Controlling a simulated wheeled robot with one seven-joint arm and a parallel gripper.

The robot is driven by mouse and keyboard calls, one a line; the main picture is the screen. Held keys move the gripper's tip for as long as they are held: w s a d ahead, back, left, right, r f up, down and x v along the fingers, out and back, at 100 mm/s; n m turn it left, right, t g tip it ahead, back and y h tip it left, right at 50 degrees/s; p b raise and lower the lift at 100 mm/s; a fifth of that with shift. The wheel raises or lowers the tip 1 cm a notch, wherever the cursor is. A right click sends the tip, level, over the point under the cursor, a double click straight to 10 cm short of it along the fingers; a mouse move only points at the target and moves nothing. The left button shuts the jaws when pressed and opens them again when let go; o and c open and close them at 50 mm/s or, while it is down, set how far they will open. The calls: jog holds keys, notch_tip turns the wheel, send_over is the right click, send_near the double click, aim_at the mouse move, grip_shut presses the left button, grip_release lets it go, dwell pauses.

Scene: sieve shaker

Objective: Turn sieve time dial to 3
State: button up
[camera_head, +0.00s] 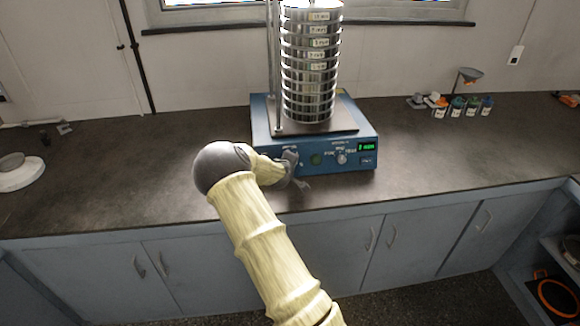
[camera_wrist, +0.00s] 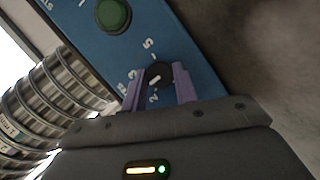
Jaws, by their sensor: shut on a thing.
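The blue sieve shaker (camera_head: 262,128) stands on the dark counter with a tall stack of steel sieves (camera_head: 309,70) on top. Its front panel has a lit green display (camera_head: 367,147), whose reading is too small to be sure of. My gripper (camera_head: 292,168) is at the left part of this panel and hides the dial there. In the wrist view, the black dial (camera_wrist: 158,75) with a white pointer mark sits between the purple fingers of my gripper (camera_wrist: 159,84), which are shut on it. Printed numbers surround the dial, including a 5 and a 2; the fingers partly cover the scale.
A green button (camera_wrist: 113,15) is close to the dial; it also shows in the head view (camera_head: 316,159). A light knob (camera_head: 342,158) is further right. Several small jars (camera_head: 463,106) and a funnel stand (camera_head: 468,76) are at the right. The counter front (camera_head: 440,165) is clear.

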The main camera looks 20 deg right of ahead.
jog(key=m+y, duration=0.1)
jog(key=m, duration=0.2)
jog(key=shift+d, duration=0.1)
jog(key=shift+m+g+y+b, duration=0.3)
jog(key=shift+m+y+b, duration=0.4)
jog(key=shift+m, duration=0.6)
jog(key=o, duration=1)
jog(key=shift+c, duration=0.2)
jog(key=shift+r, duration=0.1)
jog(key=v, duration=1.7)
jog(key=shift+s+d+b, duration=0.15)
jog(key=shift+s+b, duration=0.05)
jog(key=shift+b, duration=0.1)
